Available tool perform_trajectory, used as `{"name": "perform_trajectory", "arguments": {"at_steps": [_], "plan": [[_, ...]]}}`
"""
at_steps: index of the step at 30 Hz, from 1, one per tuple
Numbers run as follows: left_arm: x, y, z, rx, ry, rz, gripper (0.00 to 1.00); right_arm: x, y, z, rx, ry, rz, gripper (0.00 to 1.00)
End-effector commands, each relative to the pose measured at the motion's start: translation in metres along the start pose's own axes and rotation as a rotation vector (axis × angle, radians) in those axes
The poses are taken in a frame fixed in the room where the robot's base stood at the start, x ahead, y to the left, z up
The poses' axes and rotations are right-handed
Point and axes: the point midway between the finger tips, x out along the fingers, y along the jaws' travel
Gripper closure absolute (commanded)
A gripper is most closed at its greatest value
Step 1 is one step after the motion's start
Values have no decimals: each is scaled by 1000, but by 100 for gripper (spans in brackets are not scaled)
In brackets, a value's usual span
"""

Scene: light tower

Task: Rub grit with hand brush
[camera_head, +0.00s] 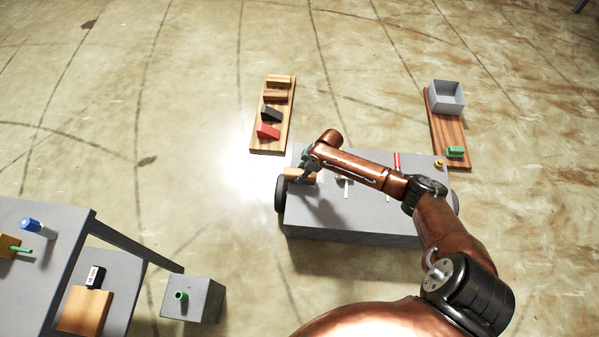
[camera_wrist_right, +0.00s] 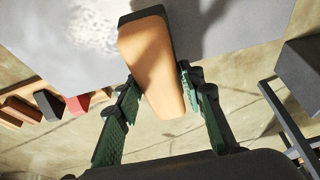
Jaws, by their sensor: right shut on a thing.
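The hand brush (camera_wrist_right: 155,62) has a light wooden body with a dark edge. My right gripper (camera_wrist_right: 158,80) is shut on it, one green finger on each side. In the head view the right gripper (camera_head: 308,162) and the brush (camera_head: 296,174) are at the left end of the grey table (camera_head: 345,222). A pale speckled patch that looks like grit (camera_wrist_right: 95,28) lies on the grey surface, just left of the brush in the wrist view. I cannot tell if the bristles touch the surface. My left gripper is not in view.
A wooden board (camera_head: 268,146) with brown, black and red blocks lies behind the table. Another board (camera_head: 447,130) holds a grey bin (camera_head: 447,99) and a green block (camera_head: 455,152). A small grey stand (camera_head: 205,301) and a grey table (camera_head: 38,260) are at lower left.

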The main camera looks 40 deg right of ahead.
Motion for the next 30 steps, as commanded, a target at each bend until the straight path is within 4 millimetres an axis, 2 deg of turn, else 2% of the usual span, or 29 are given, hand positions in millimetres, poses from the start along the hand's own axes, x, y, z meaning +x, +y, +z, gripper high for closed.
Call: {"name": "perform_trajectory", "arguments": {"at_steps": [17,30], "plan": [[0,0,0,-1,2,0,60,0,0,-1,0,1,1,84],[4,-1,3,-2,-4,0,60,7,0,2,0,1,0,84]]}}
